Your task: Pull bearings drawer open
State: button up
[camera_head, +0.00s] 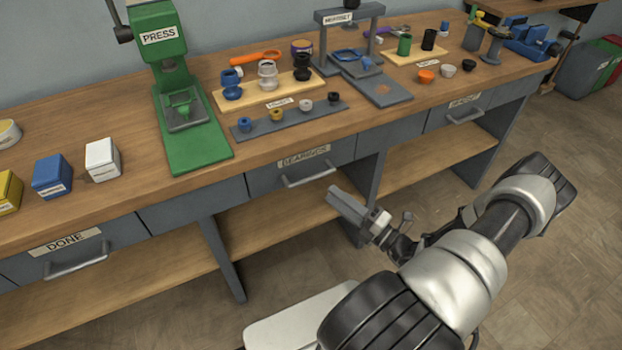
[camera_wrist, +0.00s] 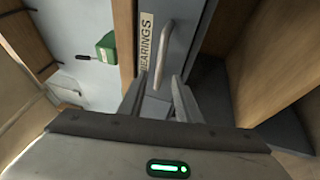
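The bearings drawer (camera_head: 338,153) is a grey drawer under the bench top, its front flush with the bench and labelled BEARINGS. Its grey bar handle (camera_head: 308,177) sits below the label. In the wrist view the drawer label (camera_wrist: 147,42) and handle (camera_wrist: 166,45) are straight ahead. My gripper (camera_head: 335,196) is in front of the drawer, a little right of the handle and apart from it in the head view. In the wrist view my gripper (camera_wrist: 160,80) is open, its fingers on either side of the handle's near end in the picture; nothing is held.
The DONE drawer (camera_head: 75,254) is at left and another labelled drawer (camera_head: 462,112) at right, both shut. A green press (camera_head: 190,120) and trays of small parts stand on the bench top (camera_head: 95,205). A lower shelf (camera_head: 270,222) runs beneath.

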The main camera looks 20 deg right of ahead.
aim_at(311, 177)
jog(key=x, duration=0.9)
jog(key=shift+w+a+r, duration=0.1)
jog(key=shift+w+a, duration=0.05)
jog(key=shift+w, duration=0.1)
grip_shut()
